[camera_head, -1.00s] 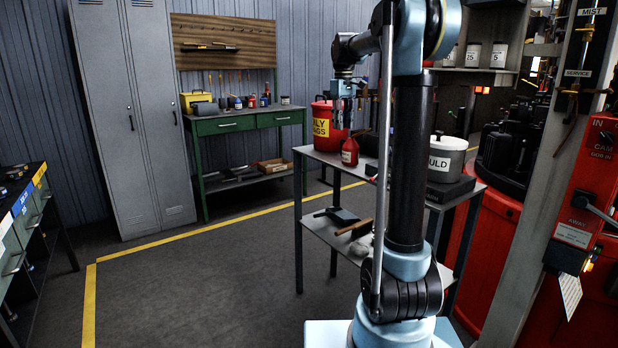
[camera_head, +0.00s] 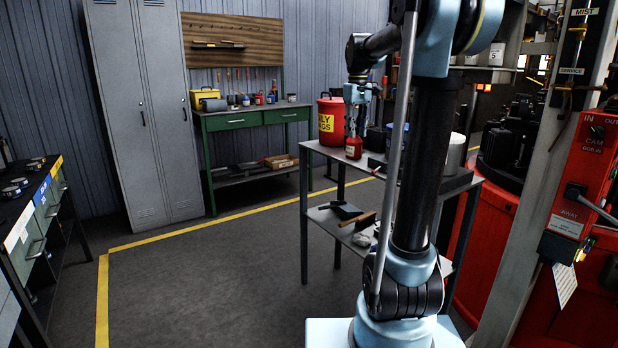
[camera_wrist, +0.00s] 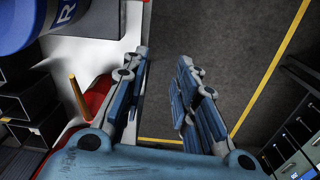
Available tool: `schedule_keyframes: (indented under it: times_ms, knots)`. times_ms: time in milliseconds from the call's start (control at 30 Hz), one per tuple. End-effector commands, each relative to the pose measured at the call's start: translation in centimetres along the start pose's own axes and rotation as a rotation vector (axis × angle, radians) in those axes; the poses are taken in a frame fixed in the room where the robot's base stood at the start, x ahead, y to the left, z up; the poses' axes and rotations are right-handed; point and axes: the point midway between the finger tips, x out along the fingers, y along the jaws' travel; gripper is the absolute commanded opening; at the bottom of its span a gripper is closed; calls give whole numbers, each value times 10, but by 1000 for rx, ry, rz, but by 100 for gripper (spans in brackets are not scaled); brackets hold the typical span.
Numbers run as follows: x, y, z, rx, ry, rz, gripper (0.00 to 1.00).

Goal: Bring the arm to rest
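My gripper (camera_head: 357,128) hangs from my raised arm, above and in front of the grey shelf table in the head view. In the wrist view my gripper (camera_wrist: 164,62) has its two blue-grey fingers spread well apart. Only dark floor shows between them, and nothing is held. My upright arm column hides part of the table and the pale pot behind it.
Red machinery with a control box (camera_head: 585,170) is at right. A drawer bench (camera_head: 35,215) is at left, lockers (camera_head: 150,110) behind. The floor (camera_head: 220,285) between is clear.

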Motion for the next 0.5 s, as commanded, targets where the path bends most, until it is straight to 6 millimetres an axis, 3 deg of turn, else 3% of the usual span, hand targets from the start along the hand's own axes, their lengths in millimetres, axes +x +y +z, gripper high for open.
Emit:
schedule_keyframes:
  times_ms: [267, 500]
  knots:
    - [31, -30, 77, 93, 34, 12, 27]
    - [71, -56, 141, 177, 66, 20, 27]
